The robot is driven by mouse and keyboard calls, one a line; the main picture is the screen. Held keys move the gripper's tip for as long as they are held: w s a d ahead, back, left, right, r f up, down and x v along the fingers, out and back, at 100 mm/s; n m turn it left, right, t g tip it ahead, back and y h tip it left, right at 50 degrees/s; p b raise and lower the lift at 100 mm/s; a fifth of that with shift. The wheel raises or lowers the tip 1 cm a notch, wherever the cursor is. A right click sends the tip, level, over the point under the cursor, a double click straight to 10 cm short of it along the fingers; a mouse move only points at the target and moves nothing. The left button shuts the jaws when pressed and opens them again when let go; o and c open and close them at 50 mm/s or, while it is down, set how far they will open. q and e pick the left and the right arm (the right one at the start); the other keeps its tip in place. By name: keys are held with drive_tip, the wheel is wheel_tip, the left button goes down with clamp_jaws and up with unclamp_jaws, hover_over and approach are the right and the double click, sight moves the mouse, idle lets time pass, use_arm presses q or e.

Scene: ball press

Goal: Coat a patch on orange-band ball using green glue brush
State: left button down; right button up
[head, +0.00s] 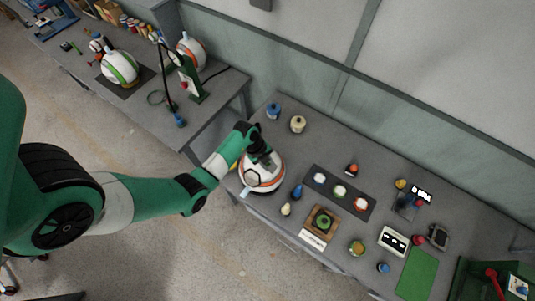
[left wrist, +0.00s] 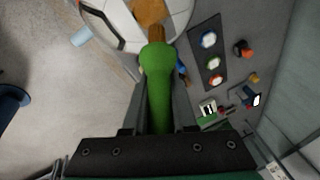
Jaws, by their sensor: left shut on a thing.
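The orange-band ball (head: 262,182), white with dark seams and an orange band, sits near the left end of the right-hand table. My left gripper (head: 262,154) is over its top. In the left wrist view the gripper (left wrist: 156,110) is shut on the green glue brush (left wrist: 157,75), which points at the ball (left wrist: 115,15). The brush's brown end (left wrist: 156,34) meets an amber area (left wrist: 148,11) against the white surface. I cannot tell whether this is all glue on the ball or partly bristles. My right gripper is in neither view.
A dark tray (head: 328,206) with several coloured pots lies right of the ball. Small bottles (head: 297,191) and a wooden block (head: 321,221) with a green ring stand close by. Another table (head: 210,108) at upper left holds a green-band ball (head: 119,67) and a press.

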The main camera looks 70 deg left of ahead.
use_arm(q)
drive_tip(key=shift+r, duration=2.75)
drive_tip(key=shift+r, duration=0.1)
drive_tip(key=shift+r, duration=1.35)
